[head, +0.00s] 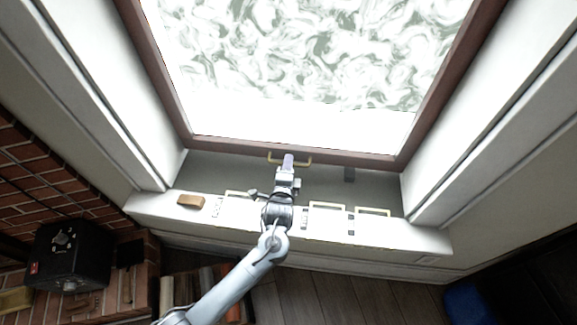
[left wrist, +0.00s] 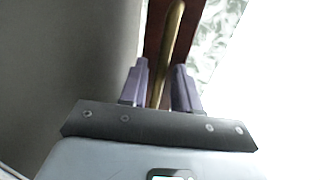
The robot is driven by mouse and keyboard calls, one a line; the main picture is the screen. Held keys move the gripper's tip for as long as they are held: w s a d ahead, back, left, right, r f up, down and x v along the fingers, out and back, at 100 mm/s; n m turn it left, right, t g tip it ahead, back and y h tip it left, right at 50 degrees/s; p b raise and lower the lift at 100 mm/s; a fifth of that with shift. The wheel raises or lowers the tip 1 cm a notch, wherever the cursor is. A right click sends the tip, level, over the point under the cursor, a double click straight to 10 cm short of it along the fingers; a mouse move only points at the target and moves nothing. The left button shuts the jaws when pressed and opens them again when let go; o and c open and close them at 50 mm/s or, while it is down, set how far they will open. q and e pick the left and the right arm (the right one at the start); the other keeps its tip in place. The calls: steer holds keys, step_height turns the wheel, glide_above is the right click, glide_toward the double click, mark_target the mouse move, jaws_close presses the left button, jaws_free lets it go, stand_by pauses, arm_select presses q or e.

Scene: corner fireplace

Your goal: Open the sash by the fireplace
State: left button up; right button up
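The sash (head: 345,157) is a dark red-brown frame around bright, swirl-patterned glass, standing in the white window recess. A brass bar handle (head: 304,161) sits on its bottom rail, and it also shows in the left wrist view (left wrist: 172,35). My left gripper (head: 288,160) is at this handle in the head view. In the left wrist view its two purple fingers (left wrist: 160,82) stand apart on either side of the bar, with small gaps showing. The head view hides part of the handle behind the fingers. My right gripper is not in view.
A white sill (head: 420,237) carries several pale metal handles (head: 327,205) and a small brown block (head: 190,201). A black box (head: 70,254) stands by the brick wall (head: 60,190) at left. A blue object (head: 470,304) lies at lower right. White side walls flank the sash.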

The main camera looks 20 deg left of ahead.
arm_select(q)
steer(key=shift+w+a+f, duration=0.1)
steer(key=shift+w, duration=0.4)
steer(key=shift+c, duration=0.5)
jaws_close()
